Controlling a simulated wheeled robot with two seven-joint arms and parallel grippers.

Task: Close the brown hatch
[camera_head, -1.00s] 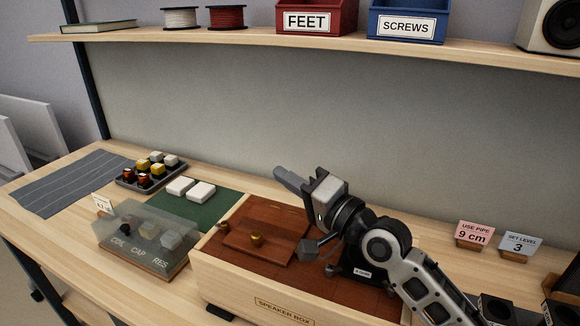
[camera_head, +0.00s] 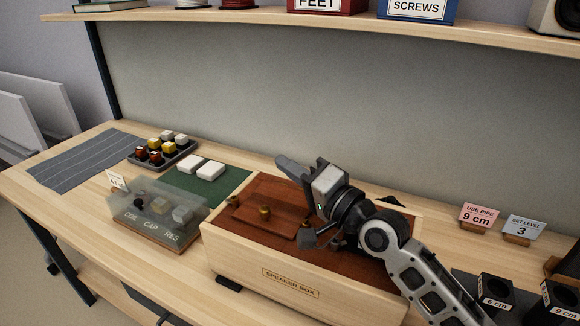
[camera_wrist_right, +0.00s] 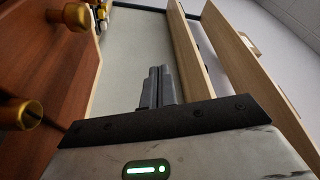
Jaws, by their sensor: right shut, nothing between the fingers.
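The brown hatch (camera_head: 277,221) is a reddish-brown panel with a brass knob (camera_head: 264,211), on the brown top of the wooden speaker box (camera_head: 290,293). It looks nearly flat; I cannot tell whether it sits flush. My right gripper (camera_head: 289,166) is shut and empty, above the back of the box, its fingers pointing up and left, apart from the hatch. In the right wrist view its fingers (camera_wrist_right: 157,88) are together, with brown wood (camera_wrist_right: 45,65) and brass knobs (camera_wrist_right: 75,16) at the left. My left gripper is not in view.
A clear-lidded parts case (camera_head: 158,215) stands left of the box. Behind it are white blocks (camera_head: 210,171) on a green mat (camera_head: 225,185) and a tray of coloured parts (camera_head: 160,157). Sign cards (camera_head: 479,215) and black pipe holders (camera_head: 495,290) stand at the right. A shelf (camera_head: 300,26) runs above.

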